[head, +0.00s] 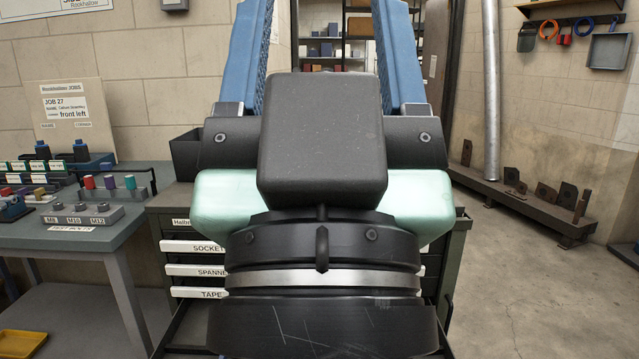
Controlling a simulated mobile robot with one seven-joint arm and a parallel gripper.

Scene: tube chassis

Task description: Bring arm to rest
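My gripper (322,25) fills the middle of the head view, seen from behind and pointing away. Its two blue fingers stand wide apart, and their far ends run up to the top edge of the picture. I see nothing between them except the background. The black wrist (322,250) with its silver ring and pale green housing sits below the fingers. The rest of my arm is out of the picture.
A drawer cabinet (195,246) stands behind my wrist, partly hidden. A workbench (85,237) with colored-topped parts and a job card (68,108) is at left. A yellow tray (22,344) lies low left. Right floor is open before a low rack (520,205) and pipe (491,90).

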